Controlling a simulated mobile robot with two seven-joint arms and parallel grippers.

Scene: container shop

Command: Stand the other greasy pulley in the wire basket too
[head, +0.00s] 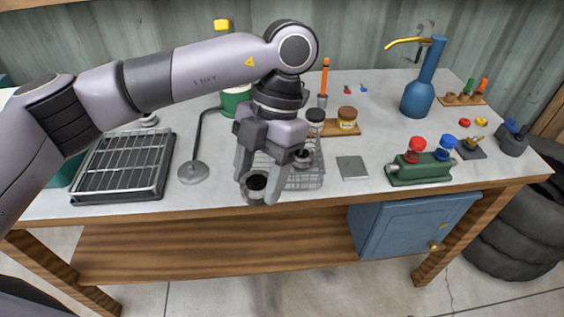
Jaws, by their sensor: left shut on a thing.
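My left gripper (262,190) reaches down over the front middle of the workbench. It is shut on a small round grey piece with a dark centre, which looks like a greasy pulley (255,184). The wire basket (313,180) stands on the bench just behind and to the right of the held pulley, partly hidden by my fingers. Another dark round piece, seemingly the other pulley (302,158), shows at the basket beside my right-hand finger. How it rests there is hard to tell. My right gripper is not in view.
A drip tray with a wire grid (122,166) and a grey lamp-like stand (193,172) are to the left. A wooden block with jars (347,127) stands behind the basket. A flat grey plate (352,168) and a green holder (420,168) are to the right.

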